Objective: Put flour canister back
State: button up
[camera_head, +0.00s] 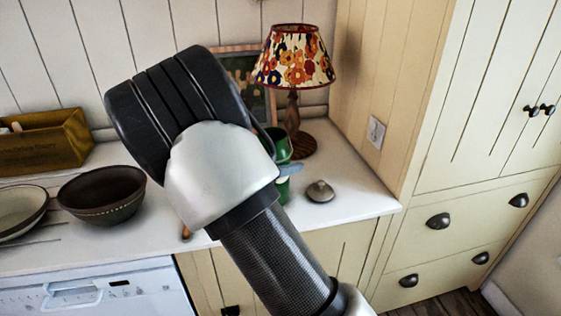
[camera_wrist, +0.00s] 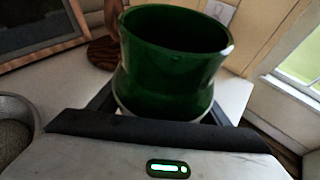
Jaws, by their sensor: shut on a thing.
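The green canister (camera_head: 280,143) is partly hidden behind my arm in the head view, near the lamp. In the wrist view the canister (camera_wrist: 170,65) is large, glossy and without a lid on its open top. My gripper (camera_wrist: 160,112) is shut on it, with a dark finger on each side. In the head view a small part of my gripper (camera_head: 290,170) shows at the canister. A small grey knobbed lid (camera_head: 320,191) lies on the counter to its right. I cannot tell whether the canister touches the counter.
A lamp (camera_head: 293,65) with a floral shade and a framed picture (camera_head: 258,95) stand behind. A dark bowl (camera_head: 102,193), a pale bowl (camera_head: 20,212) and a wooden box (camera_head: 45,140) are left. The white counter (camera_head: 355,195) is clear right of the lid, beside a tall cupboard (camera_head: 455,130).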

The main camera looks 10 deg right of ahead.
jog(key=o, duration=1.7)
jog(key=shift+f, duration=0.1)
jog(key=shift+r+p+v, duration=0.2)
jog(key=shift+p+v, duration=0.4)
jog(key=shift+v, duration=5.45)
jog(key=shift+d, duration=0.1)
